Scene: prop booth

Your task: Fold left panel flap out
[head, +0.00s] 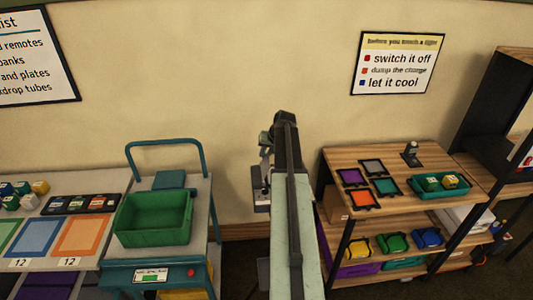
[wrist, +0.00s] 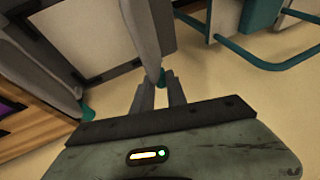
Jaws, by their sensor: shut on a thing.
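In the wrist view a pale panel (wrist: 75,32) in a dark frame has a grey flap on each side. The flap on the trolley's side (wrist: 148,25) ends in a small teal tab (wrist: 162,78). My gripper (wrist: 161,88) is shut on that tab. The other flap (wrist: 35,65) also ends in a teal tab (wrist: 87,113) and is apart from my gripper. In the head view my arm hides most of the panel, and my gripper's fingers cannot be made out.
A teal trolley with a green bin (head: 155,220) stands left of my arm; its rail (wrist: 275,62) shows in the wrist view. A wooden shelf (head: 400,165) with trays stands to the right. A table (head: 85,262) is at far left.

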